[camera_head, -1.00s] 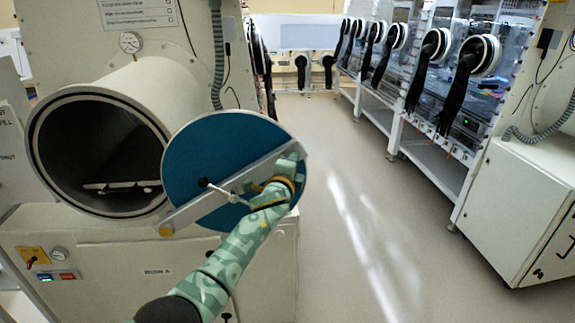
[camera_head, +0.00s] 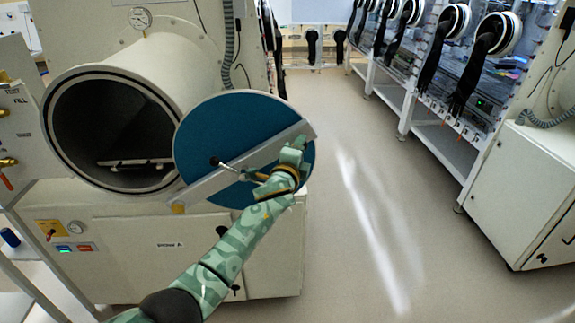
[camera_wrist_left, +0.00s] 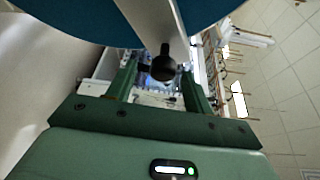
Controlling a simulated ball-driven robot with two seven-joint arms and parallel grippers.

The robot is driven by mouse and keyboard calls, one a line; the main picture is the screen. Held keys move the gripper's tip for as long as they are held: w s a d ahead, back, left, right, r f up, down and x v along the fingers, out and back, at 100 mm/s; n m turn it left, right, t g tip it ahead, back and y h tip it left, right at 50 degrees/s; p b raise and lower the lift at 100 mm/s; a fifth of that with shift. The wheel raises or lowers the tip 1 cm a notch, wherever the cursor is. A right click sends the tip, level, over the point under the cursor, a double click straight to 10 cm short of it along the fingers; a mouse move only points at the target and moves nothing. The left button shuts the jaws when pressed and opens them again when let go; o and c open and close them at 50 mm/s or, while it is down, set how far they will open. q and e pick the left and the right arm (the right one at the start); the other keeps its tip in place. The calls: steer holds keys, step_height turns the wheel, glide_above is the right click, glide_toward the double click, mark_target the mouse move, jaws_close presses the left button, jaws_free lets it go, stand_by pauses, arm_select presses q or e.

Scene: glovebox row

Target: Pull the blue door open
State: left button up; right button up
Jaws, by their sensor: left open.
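The round blue door (camera_head: 230,120) stands swung open, to the right of the round chamber mouth (camera_head: 60,100). A grey bar (camera_head: 205,188) crosses its face, and a thin handle rod (camera_head: 232,168) with a dark end sits at its middle. My left gripper (camera_head: 268,178) is at the right part of the bar, in front of the door. In the left wrist view my left gripper (camera_wrist_left: 160,88) is open, with a dark round knob (camera_wrist_left: 163,66) between or just beyond its fingers. Contact cannot be told. My right gripper is not in view.
A gauge (camera_head: 140,18) tops the chamber. The cabinet below carries a switch panel (camera_head: 65,235). A shelf with valves (camera_head: 10,130) is at the left. Gloveboxes with black gloves (camera_head: 432,62) line the right. The floor (camera_head: 370,200) between is clear.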

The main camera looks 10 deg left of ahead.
arm_select(q)
steer(key=s+a+p, duration=0.2)
steer(key=s+p, duration=0.1)
steer(key=s, duration=1)
steer(key=shift+r, duration=0.3)
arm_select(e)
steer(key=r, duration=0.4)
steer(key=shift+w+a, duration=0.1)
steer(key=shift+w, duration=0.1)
